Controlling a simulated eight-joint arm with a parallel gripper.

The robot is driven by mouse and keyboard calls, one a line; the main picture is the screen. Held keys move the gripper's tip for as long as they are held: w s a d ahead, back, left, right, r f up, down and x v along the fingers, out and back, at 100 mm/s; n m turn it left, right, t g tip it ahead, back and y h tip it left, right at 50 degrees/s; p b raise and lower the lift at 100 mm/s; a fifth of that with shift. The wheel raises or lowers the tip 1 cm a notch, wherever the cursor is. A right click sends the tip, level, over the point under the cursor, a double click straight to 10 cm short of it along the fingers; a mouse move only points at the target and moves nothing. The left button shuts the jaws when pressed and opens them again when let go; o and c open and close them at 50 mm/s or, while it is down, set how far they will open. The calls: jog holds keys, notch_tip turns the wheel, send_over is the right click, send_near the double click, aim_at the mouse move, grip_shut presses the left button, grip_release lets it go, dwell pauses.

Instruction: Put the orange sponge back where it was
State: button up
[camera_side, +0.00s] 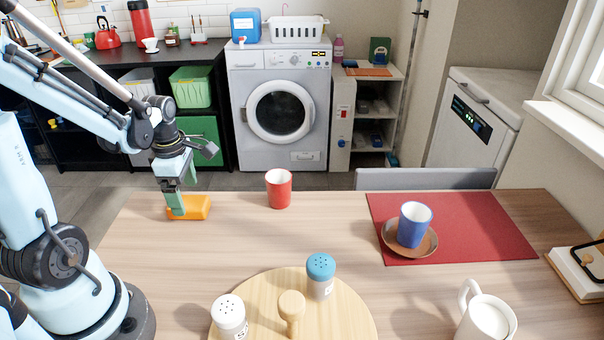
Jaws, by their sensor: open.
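The orange sponge (200,208) lies flat on the wooden table near its far left edge. My gripper (177,208) points down at the left end of the sponge, with its green fingers in front of or around that end. The jaws are open. I cannot tell whether a finger touches the sponge, and part of the sponge's left end is hidden by the fingers.
A red cup (279,189) stands right of the sponge. A blue cup (414,225) sits on a brown saucer (391,245) on a red mat (480,225). A round wooden board (262,300) with two shakers is in front. The table between is clear.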

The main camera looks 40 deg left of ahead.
aim_at(186, 204)
notch_tip(186, 204, up, 8)
jog(key=w+d+r+m+t, duration=0.1)
jog(key=w+d+m+t, duration=0.1)
jog(key=d+m, duration=0.6)
jog(key=w+d+r+m+t, duration=0.1)
jog(key=d+m+t, duration=0.3)
jog(key=d+m, duration=0.5)
jog(key=m, duration=1)
jog(key=shift+w+t+h, duration=0.3)
jog(key=shift+w, duration=0.1)
